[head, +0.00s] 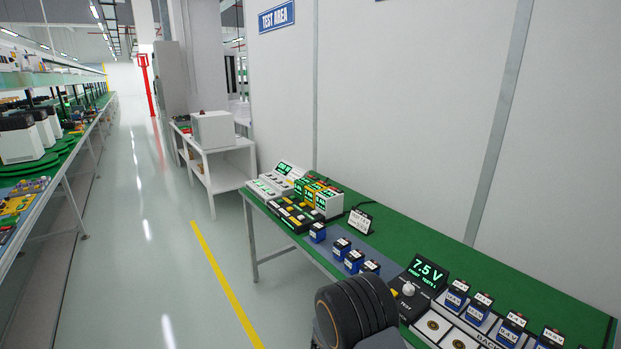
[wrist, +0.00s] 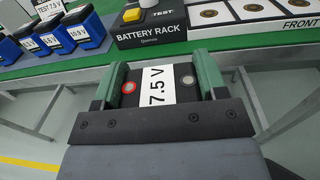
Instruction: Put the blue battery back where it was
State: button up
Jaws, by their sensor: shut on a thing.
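My gripper (wrist: 172,88) is shut on a battery (wrist: 186,80) in the wrist view, one green finger on each side. The battery has a dark top, a red and a grey terminal, and a white label reading 7.5 V; its body colour is hidden from this angle. It is held in front of the table edge. The BATTERY RACK tester (wrist: 150,32) is beyond it. A tray marked FRONT (wrist: 240,12) with bare round seats is beyond to the right. In the head view, the tray (head: 470,333) holds blue batteries (head: 456,294) in its back row; two round front seats show bare.
Several blue batteries (head: 341,248) stand on a blue-grey mat left of the tester (head: 409,297), whose display reads 7.5 V. A small sign (head: 360,221) stands behind them. Further along are a charger-like station (head: 295,205) and a white side table (head: 220,170). The aisle floor is clear.

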jog(key=shift+w+a+n+t+y, duration=0.15)
jog(key=shift+a+n+t+y, duration=0.35)
jog(key=shift+t, duration=0.1)
jog(key=shift+w+a+n+t+y, duration=0.1)
jog(key=shift+a+n+t+y, duration=0.05)
jog(key=shift+n+t+y, duration=0.4)
jog(key=shift+a+n+t+y, duration=0.15)
jog(key=shift+n+t+y, duration=0.3)
jog(key=shift+t+y, duration=0.15)
jog(key=shift+n+t+y, duration=0.55)
jog(key=shift+n+y, duration=0.15)
jog(key=shift+y, duration=0.25)
jog(key=shift+s+d+f+n+y, duration=0.2)
jog(key=shift+s+f+n+y, duration=0.1)
jog(key=shift+f+n+y, duration=0.25)
jog(key=r, duration=0.1)
jog(key=w+r+n+t+y, duration=0.1)
jog(key=r, duration=0.1)
jog(key=r+y, duration=0.1)
jog(key=r, duration=0.1)
jog(key=shift+w+a, duration=0.15)
jog(key=shift+a, duration=0.15)
jog(key=shift+n+y, duration=0.35)
jog(key=r, duration=0.3)
jog(key=d+r, duration=0.1)
jog(key=r, duration=0.1)
jog(key=shift+w+r, duration=0.25)
jog(key=shift+d+r, duration=0.3)
jog(key=shift+r, duration=0.1)
jog(key=shift+w, duration=0.1)
